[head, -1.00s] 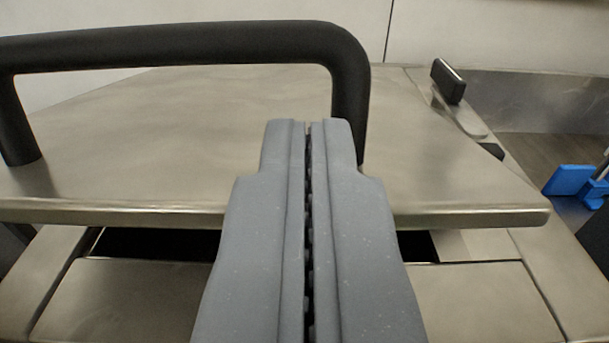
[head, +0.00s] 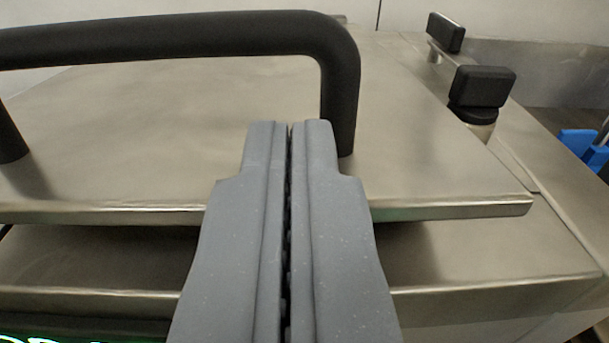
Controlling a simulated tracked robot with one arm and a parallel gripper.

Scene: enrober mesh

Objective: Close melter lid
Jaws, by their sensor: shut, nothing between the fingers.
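The melter lid (head: 430,165) is a flat steel plate with a thick front edge, filling the middle of the head view. A black bar handle (head: 190,35) stands on its top. The lid's front edge sits above the steel top of the melter body (head: 490,260), with a shadowed gap between them. My gripper (head: 290,125) is shut and empty. It is in front of the lid and covers part of its edge, with its tips just below and left of the handle's right post. I cannot tell whether the tips touch the lid or handle.
Two black knobs, one nearer (head: 482,88) and one farther (head: 446,32), stand right of the lid. A blue object (head: 577,143) lies at the far right. A pale wall (head: 500,15) is behind. A bright green glow (head: 45,339) shows at the lower left.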

